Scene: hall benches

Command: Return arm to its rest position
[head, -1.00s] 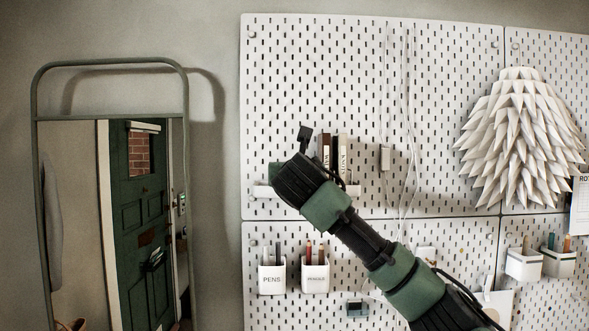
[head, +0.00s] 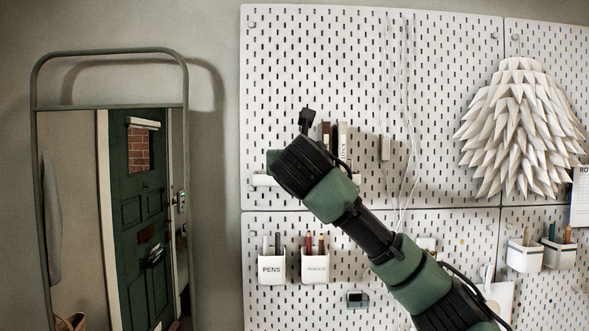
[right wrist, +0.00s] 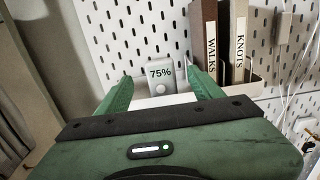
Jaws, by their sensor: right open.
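My right arm (head: 375,235) reaches up from the lower right in the head view, in front of the white pegboard (head: 320,60). Its gripper is hidden behind the wrist in that view. In the right wrist view my right gripper (right wrist: 160,85) is open, with its two green fingers apart. Between and beyond the fingertips stands a small pale device (right wrist: 158,77) reading "75%", on a white shelf (right wrist: 165,101). I cannot tell whether the fingers touch it. My left gripper does not show.
Books (right wrist: 222,42) marked "WALKS" and "KNOTS" stand on the shelf just right of the gripper. White pen cups (head: 272,267) hang below, a spiky paper lampshade (head: 520,130) at right. Cables (head: 405,120) hang down the board. A tall framed mirror (head: 110,80) stands left.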

